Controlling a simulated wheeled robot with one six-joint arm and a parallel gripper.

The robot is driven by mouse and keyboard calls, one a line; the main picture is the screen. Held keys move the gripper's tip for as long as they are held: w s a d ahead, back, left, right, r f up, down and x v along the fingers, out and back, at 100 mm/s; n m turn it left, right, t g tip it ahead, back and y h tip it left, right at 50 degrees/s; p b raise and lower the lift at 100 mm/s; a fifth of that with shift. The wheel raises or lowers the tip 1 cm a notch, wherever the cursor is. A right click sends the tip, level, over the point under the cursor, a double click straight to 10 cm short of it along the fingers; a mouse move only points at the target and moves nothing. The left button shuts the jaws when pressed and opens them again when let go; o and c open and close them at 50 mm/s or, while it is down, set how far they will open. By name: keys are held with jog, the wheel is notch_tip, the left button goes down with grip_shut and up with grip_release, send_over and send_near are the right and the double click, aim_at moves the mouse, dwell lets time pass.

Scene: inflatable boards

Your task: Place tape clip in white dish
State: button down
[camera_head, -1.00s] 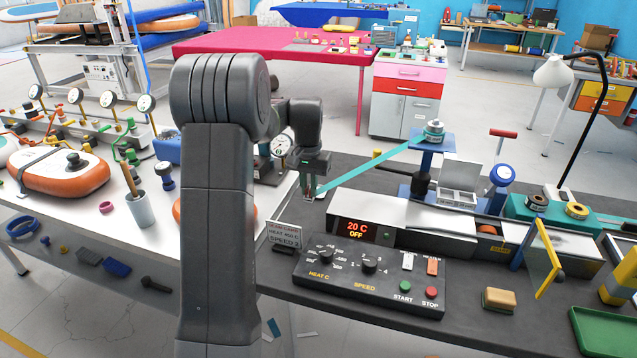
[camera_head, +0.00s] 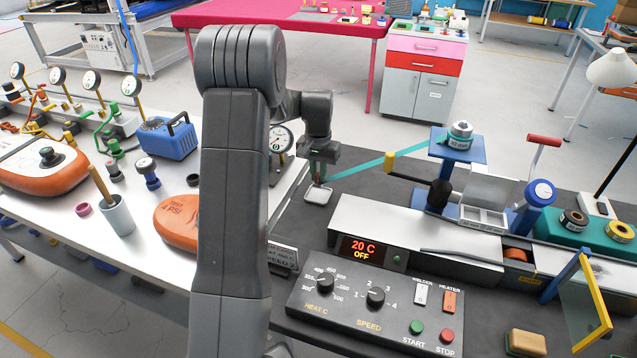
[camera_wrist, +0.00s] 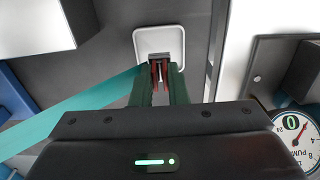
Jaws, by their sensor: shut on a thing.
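My gripper (camera_head: 318,178) is shut on the dark red tape clip (camera_wrist: 155,76), which shows between the green fingers in the wrist view. The white dish (camera_head: 318,196) is a small square dish on the dark bench top, right below my fingertips. In the wrist view the dish (camera_wrist: 143,40) lies just beyond the fingertips, and the clip's end overlaps it. I cannot tell whether the clip touches the dish. Teal tape (camera_head: 372,166) runs from the reel (camera_head: 460,136) down to my gripper; it also shows in the wrist view (camera_wrist: 70,110).
A dial gauge (camera_head: 281,139) stands left of my gripper. The control box (camera_head: 375,300) and the long metal machine housing (camera_head: 370,220) are in front and to the right. An orange inflatable (camera_head: 178,222) lies on the white table to the left.

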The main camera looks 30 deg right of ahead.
aim_at(318, 182)
jog(key=shift+f, duration=1.9)
jog(key=shift+f, duration=0.2)
jog(key=c, duration=1.4)
grip_release()
jog(key=shift+r, duration=0.15)
notch_tip(318, 182, up, 12)
jog(key=shift+r, duration=0.1)
